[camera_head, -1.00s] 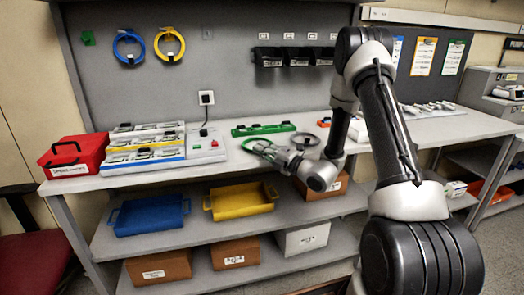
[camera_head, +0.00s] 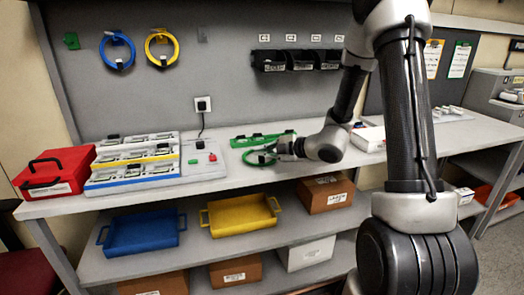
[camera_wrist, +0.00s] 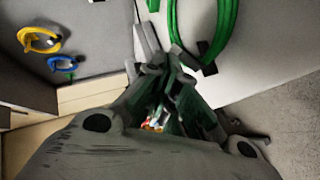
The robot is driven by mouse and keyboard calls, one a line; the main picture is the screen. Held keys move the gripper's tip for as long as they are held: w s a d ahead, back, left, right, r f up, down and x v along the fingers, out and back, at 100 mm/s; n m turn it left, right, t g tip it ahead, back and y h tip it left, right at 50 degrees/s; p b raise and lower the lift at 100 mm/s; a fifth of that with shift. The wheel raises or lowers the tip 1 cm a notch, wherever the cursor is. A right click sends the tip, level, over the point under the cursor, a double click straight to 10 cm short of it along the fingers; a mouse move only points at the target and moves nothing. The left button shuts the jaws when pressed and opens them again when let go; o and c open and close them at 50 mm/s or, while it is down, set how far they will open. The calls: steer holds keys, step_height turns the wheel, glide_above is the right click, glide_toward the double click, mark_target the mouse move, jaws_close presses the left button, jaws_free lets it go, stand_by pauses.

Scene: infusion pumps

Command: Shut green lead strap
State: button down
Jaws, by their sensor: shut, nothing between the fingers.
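The green lead (camera_head: 250,162) lies as a coil on the bench top, in front of a green strip. In the wrist view the green coil (camera_wrist: 233,25) is at the top, right of my fingertips. A small dark strap (camera_wrist: 207,56) sits at the coil's near end, its flap state too small to tell. My gripper (camera_head: 273,150) is shut and empty, low over the bench at the coil's right side in the head view. In the wrist view its fingertips (camera_wrist: 165,62) are left of the strap, apparently apart from it.
The green strip (camera_head: 262,139) lies just behind the coil. A tray of devices (camera_head: 180,165) and a red box (camera_head: 55,175) stand to the left. Blue (camera_head: 118,66) and yellow (camera_head: 162,64) coils hang on the back board. The bench front left of the coil is clear.

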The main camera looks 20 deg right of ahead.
steer(key=shift+w+d+f, duration=0.1)
steer(key=shift+w, duration=0.55)
steer(key=shift+w+d+f, duration=0.1)
steer(key=shift+w, duration=0.5)
steer(key=shift+w+d+f, duration=0.15)
steer(key=shift+w+f, duration=0.25)
steer(key=shift+w, duration=0.3)
steer(key=shift+w+f, duration=0.1)
